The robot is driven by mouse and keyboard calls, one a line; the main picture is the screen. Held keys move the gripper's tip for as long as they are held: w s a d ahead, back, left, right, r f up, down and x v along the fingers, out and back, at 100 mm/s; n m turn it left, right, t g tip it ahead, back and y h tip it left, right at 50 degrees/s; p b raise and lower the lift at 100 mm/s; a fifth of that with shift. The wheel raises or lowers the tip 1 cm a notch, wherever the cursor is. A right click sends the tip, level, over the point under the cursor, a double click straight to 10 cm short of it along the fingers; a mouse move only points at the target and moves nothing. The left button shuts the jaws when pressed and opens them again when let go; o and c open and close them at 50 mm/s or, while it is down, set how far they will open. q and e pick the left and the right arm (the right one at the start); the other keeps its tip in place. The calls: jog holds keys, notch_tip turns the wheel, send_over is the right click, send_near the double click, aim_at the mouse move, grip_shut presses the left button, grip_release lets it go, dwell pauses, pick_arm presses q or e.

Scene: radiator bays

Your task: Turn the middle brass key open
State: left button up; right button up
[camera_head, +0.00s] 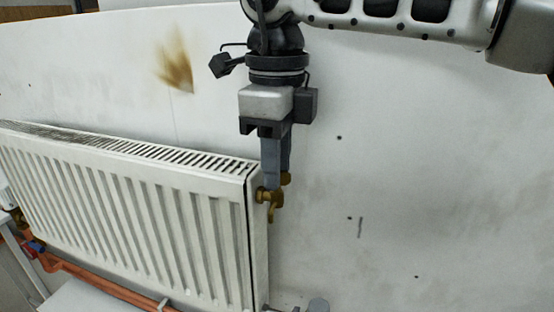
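A brass key (270,198) on a brass valve sits at the top right corner of the white radiator (130,215). Its handle hangs downward. My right gripper (277,178) points down from above, with its grey fingertips at the brass key and covering its upper part. One finger partly hides the other, so I cannot tell whether they are closed on the key. My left gripper is not in view. Only this one brass key shows clearly; I cannot tell from here whether it is the middle one.
A pale wall (420,180) with a brown scorch mark (176,68) stands behind the radiator. Copper pipes (105,286) run low at the left, near a blue-and-red fitting (36,246). The wall to the right of the radiator is clear apart from small dark marks.

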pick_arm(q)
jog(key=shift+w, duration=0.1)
pick_arm(e)
grip_shut()
